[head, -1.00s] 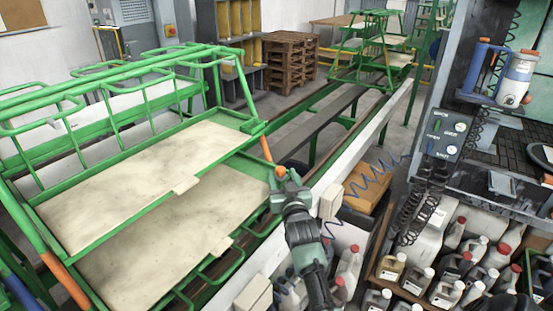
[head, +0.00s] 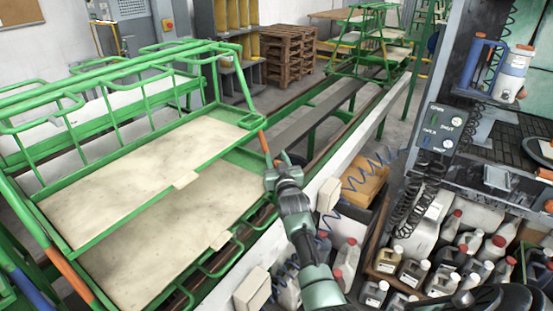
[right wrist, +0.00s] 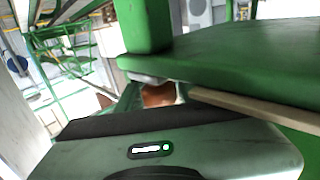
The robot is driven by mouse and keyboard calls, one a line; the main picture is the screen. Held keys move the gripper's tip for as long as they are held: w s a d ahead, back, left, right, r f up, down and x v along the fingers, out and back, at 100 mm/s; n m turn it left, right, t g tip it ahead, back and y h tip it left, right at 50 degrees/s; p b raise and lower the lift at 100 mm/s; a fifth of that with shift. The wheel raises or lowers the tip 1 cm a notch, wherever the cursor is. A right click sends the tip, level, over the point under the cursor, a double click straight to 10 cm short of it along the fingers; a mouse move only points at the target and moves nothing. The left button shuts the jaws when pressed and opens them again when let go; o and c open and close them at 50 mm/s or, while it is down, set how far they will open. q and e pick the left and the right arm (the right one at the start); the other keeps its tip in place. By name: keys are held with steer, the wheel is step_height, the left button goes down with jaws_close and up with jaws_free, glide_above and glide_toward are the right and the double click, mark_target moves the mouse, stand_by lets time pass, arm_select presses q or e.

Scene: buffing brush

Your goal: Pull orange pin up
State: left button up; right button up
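A short orange pin or rod (head: 264,143) stands at the near right corner of the green rack (head: 215,105), slightly tilted. My right gripper (head: 277,162) is right at its lower end in the head view. In the right wrist view an orange part (right wrist: 158,95) shows just beyond the gripper body, partly hidden by it and by the green rack frame (right wrist: 230,70). Whether the fingers are closed around it cannot be made out. My left gripper is out of view.
A second orange post section (head: 70,278) is at the rack's near left. A conveyor rail (head: 330,110) runs behind the gripper. A white beam (head: 345,155) is close on the right. Several bottles (head: 425,265) stand in crates at lower right.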

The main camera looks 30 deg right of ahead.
jaws_close()
stand_by(1.2)
